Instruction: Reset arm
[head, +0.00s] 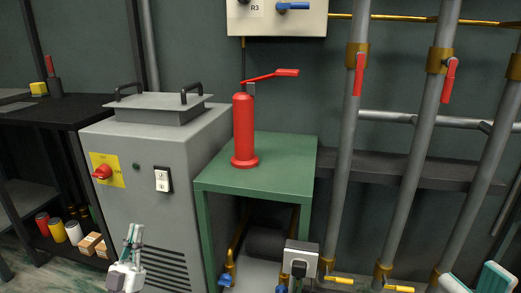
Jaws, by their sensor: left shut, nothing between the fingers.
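My left gripper (133,232) is at the lower left, in front of the grey cabinet (150,215), pointing up. Its fingers are together and I see nothing held between them. Part of my right arm or gripper (492,279), white and teal, shows at the lower right corner, cut off by the picture edge. Its fingertips cannot be made out. A red hand pump (243,130) with a red lever (272,75) stands upright on the green table (290,160). Neither gripper appears to touch anything.
The grey cabinet has a red rotary switch (102,172) and handled lid (160,105). Vertical pipes (345,150) with red valve levers (359,75) stand at the right. A wall box (275,22) hangs above. A dark shelf (70,110) with cans is at the left.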

